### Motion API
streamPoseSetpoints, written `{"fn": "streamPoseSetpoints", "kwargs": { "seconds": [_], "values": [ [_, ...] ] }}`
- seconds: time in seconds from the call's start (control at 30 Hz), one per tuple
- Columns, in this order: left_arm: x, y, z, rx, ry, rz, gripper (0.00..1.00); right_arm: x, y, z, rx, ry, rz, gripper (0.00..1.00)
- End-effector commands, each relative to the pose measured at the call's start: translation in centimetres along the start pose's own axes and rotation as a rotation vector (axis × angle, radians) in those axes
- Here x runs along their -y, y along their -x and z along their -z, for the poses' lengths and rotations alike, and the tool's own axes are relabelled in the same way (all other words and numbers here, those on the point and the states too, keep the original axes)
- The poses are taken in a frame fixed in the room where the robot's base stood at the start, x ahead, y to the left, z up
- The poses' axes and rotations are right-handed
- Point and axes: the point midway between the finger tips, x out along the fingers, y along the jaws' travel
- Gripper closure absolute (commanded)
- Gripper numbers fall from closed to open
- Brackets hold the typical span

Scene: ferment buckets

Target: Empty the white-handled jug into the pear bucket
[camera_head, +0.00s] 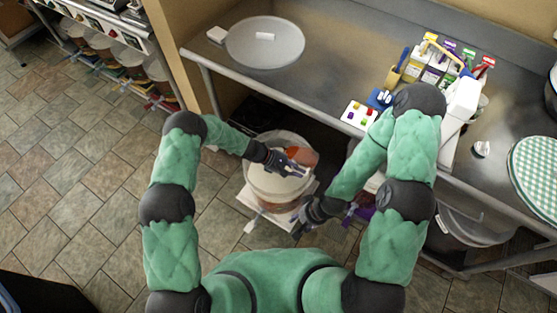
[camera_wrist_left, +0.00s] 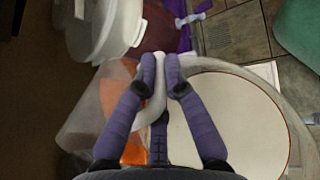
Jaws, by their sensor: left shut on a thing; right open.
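The jug (camera_head: 303,156) is translucent with orange contents and is over the far right rim of a round bucket (camera_head: 267,197). Its white handle (camera_wrist_left: 157,84) is between the fingertips of my left gripper (camera_head: 292,171), which is shut on it; the jug body (camera_wrist_left: 88,112) lies to the left in the left wrist view. The jug looks tilted, but I cannot tell how far, and no stream shows. The bucket has a pale, cream-coloured top (camera_wrist_left: 235,118). I cannot read which bucket is the pear one. My right gripper (camera_head: 298,228) is open and empty near the bucket's lower right side.
A dark red bucket (camera_wrist_left: 160,30) with a purple tap stands beside the bucket. The steel counter (camera_head: 330,75) above carries a round lid (camera_head: 265,45), cartons (camera_head: 435,68) and a checked cloth (camera_head: 540,178). Tiled floor (camera_head: 80,190) is clear at the left.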

Motion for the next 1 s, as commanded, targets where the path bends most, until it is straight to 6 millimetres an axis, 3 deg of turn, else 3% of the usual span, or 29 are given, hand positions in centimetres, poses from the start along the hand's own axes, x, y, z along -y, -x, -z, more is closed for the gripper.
{"fn": "streamPoseSetpoints", "kwargs": {
  "seconds": [1.0],
  "values": [
    [0.29, -0.13, 0.21, 0.050, -0.014, -0.018, 1.00, -0.29, -0.82, 0.03, 0.000, 0.000, 0.000, 0.54]
  ]
}}
